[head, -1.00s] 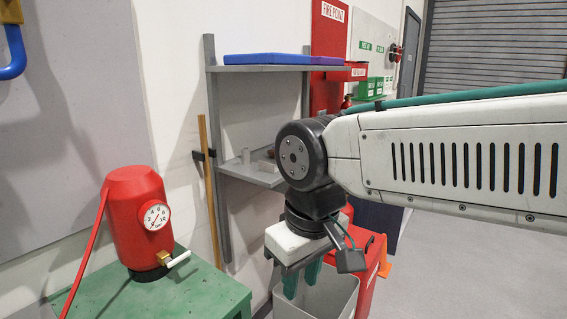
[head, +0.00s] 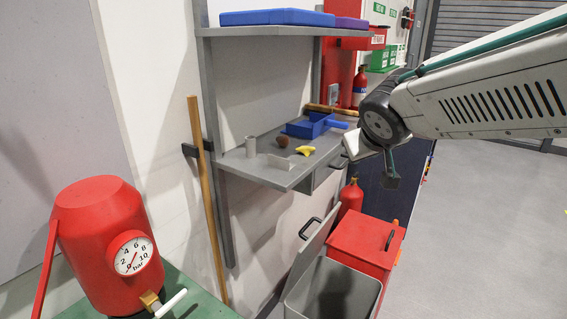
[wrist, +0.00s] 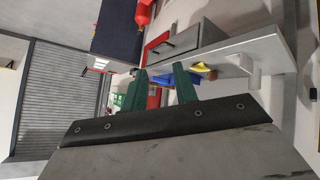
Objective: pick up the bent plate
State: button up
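The bent plate (head: 281,162) is a small, light grey angled piece. In the head view it lies near the front edge of the grey lower shelf (head: 262,172), between a grey cylinder (head: 250,146) and a yellow piece (head: 305,150). A pale piece that looks like it shows in the wrist view (wrist: 243,62). My gripper (wrist: 160,82) is open and empty, with its two green fingers apart. In the head view its white body is at the shelf's right end, to the right of the bent plate and clear of it.
A blue dustpan (head: 310,126) and a brown lump (head: 283,142) share the shelf. A wooden pole (head: 205,190) stands left of the shelf. Below are a grey open bin (head: 333,287) and a red bin (head: 366,250).

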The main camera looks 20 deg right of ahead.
jog(key=w+r+n+t+y, duration=0.2)
jog(key=w+n+t, duration=0.15)
jog(key=w, duration=0.65)
jog(key=n+g+y, duration=0.1)
jog(key=n+y, duration=0.4)
jog(key=y, duration=0.4)
send_near(282, 160)
jog(key=shift+m, duration=0.25)
jog(key=w, duration=0.4)
jog(key=shift+w+a+r, duration=0.1)
jog(key=shift+a, duration=0.25)
jog(key=shift+a+f+g+y, duration=0.25)
jog(key=shift+g+y, duration=0.05)
jog(key=shift+g, duration=0.15)
jog(key=x, duration=0.7)
jog(key=shift+a+f, duration=0.25)
jog(key=shift+a, duration=0.05)
grip_shut()
